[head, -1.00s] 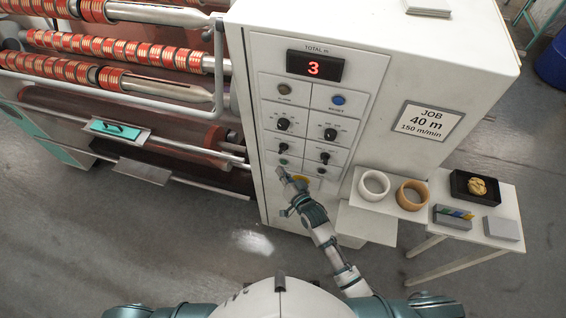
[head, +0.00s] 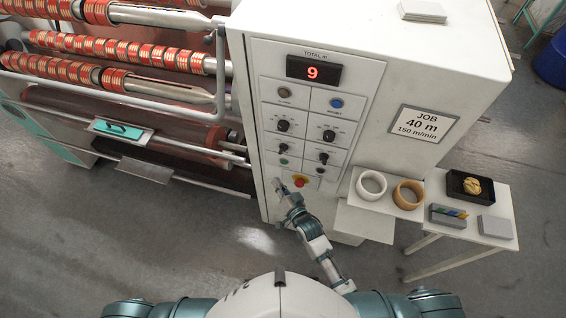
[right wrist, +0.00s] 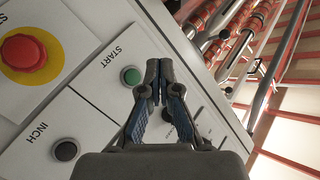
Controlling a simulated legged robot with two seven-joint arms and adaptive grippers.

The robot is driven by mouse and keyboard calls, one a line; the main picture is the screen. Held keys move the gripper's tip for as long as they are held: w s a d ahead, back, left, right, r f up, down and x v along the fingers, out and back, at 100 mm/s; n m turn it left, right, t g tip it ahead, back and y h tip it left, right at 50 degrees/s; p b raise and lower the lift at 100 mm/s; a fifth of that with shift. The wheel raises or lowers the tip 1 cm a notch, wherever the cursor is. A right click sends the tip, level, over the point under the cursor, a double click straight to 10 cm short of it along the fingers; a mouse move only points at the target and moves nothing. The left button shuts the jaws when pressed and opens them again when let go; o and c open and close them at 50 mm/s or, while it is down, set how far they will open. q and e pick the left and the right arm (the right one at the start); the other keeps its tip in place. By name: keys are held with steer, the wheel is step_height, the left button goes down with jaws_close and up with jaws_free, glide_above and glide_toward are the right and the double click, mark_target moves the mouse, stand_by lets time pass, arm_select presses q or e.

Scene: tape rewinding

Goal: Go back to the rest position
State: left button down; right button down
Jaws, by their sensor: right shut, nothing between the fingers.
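My right gripper (head: 277,183) is shut and empty in front of the lower part of the control panel (head: 270,210). In the right wrist view the closed fingertips (right wrist: 160,68) show beside the green START button (right wrist: 130,76), apart from it as far as I can tell. The red emergency stop button (head: 300,182) on its yellow disc shows just right of the gripper; it also shows in the wrist view (right wrist: 22,52). The black INCH button (right wrist: 66,149) is at the lower left there. The display (head: 313,71) reads 9. My left gripper is not in view.
The rewinding machine with rolls of red tape (head: 120,45) stands on the left. The floor in front is clear.

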stand_by(0.5)
steer(key=s+d+f+n+g+h, duration=0.15)
steer(key=s+d+f, duration=0.3)
steer(key=f, duration=0.55)
steer(key=s+d+f+g+h, duration=0.1)
steer(key=s+d+f+g, duration=0.3)
steer(key=f, duration=0.7)
steer(key=s+d+f+n+g+h, duration=0.1)
steer(key=s+d+f+h, duration=0.3)
steer(key=f, duration=0.6)
steer(key=s+d+f+g, duration=0.2)
steer(key=s+d+f, duration=0.2)
steer(key=s, duration=0.6)
steer(key=s+d+f+n+g+b, duration=0.1)
steer(key=s+d+f, duration=0.3)
steer(key=s, duration=0.7)
steer(key=s+d+f+n+g, duration=0.1)
steer(key=s+d+f+g, duration=0.3)
steer(key=s+f, duration=0.4)
steer(key=s+h, duration=0.1)
steer(key=s, duration=0.2)
